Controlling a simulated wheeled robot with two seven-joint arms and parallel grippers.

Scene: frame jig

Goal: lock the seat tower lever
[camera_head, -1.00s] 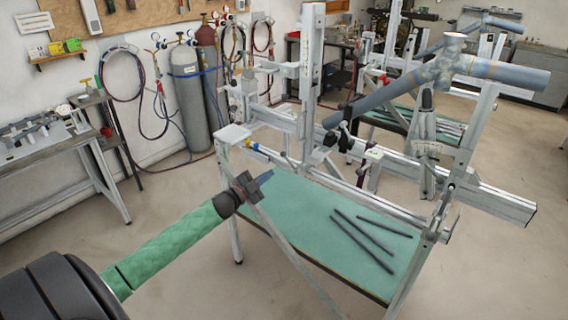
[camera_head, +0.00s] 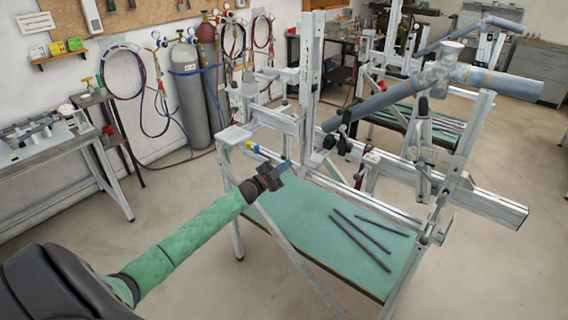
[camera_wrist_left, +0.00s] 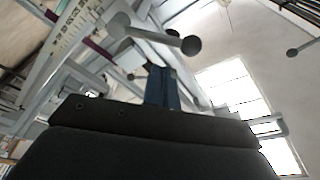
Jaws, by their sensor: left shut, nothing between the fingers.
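The frame jig (camera_head: 395,165) stands in the middle of the head view, with a tall upright tower (camera_head: 312,50) on its beam. A grey lever with round ball ends (camera_wrist_left: 155,36) shows in the left wrist view, just beyond my fingertips. I cannot tell whether they touch. A scaled upright (camera_wrist_left: 72,45) stands left of it there. My left gripper (camera_head: 287,166) is in front of the jig's beam, below the tower; its blue fingers (camera_wrist_left: 160,85) are shut and empty. The lever is too small to make out surely in the head view. My right gripper is not in view.
Grey tubes (camera_head: 450,75) are held on the jig. Dark rods (camera_head: 362,235) lie on the green shelf (camera_head: 290,215) below. A workbench (camera_head: 60,150) stands at left, with gas cylinders (camera_head: 190,95) behind. Floor is open at front left.

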